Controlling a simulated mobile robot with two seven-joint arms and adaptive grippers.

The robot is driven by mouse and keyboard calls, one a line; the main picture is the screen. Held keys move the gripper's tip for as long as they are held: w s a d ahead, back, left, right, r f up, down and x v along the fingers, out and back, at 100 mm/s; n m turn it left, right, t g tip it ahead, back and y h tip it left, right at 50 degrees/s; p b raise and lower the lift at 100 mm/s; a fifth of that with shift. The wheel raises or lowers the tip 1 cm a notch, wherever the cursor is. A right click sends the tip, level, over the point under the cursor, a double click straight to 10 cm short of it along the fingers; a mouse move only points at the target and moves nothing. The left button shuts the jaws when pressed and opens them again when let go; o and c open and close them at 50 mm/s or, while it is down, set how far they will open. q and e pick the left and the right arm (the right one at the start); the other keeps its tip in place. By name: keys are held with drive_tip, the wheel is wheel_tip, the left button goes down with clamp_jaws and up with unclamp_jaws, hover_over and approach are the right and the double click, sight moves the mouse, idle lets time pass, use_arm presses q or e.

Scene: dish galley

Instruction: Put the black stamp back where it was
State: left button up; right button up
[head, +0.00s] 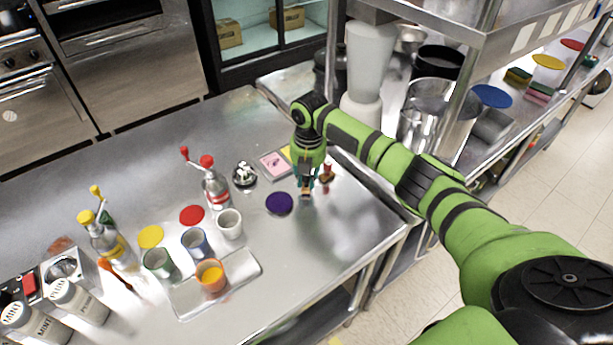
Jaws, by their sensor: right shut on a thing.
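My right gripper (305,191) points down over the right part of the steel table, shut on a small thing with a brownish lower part. It is mostly hidden by the fingers; I take it to be the black stamp, but its colour cannot be made out. I cannot tell whether it touches the table. Another stamp with a reddish-brown handle (327,174) stands just right of the gripper. A pink pad (275,165) lies left of the gripper, with a yellow piece (287,152) partly hidden behind the arm. My left gripper is not in view.
A purple disc (279,204) lies left of the gripper, and a silver bell (244,175) stands farther left. The table's front right is bare. A steel shelf (440,35) overhangs at right.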

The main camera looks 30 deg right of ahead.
drive_tip(key=shift+f, duration=0.2)
drive_tip(key=o, duration=0.9)
drive_tip(key=shift+r, duration=0.15)
drive_tip(key=shift+r, duration=0.25)
drive_tip(key=r+b, duration=0.1)
drive_tip(key=r, duration=0.5)
drive_tip(key=r+b, duration=0.1)
drive_tip(key=r, duration=0.4)
drive_tip(key=shift+s+d+r, duration=0.1)
drive_tip(key=shift+s+r, duration=0.1)
drive_tip(key=shift+r, duration=0.15)
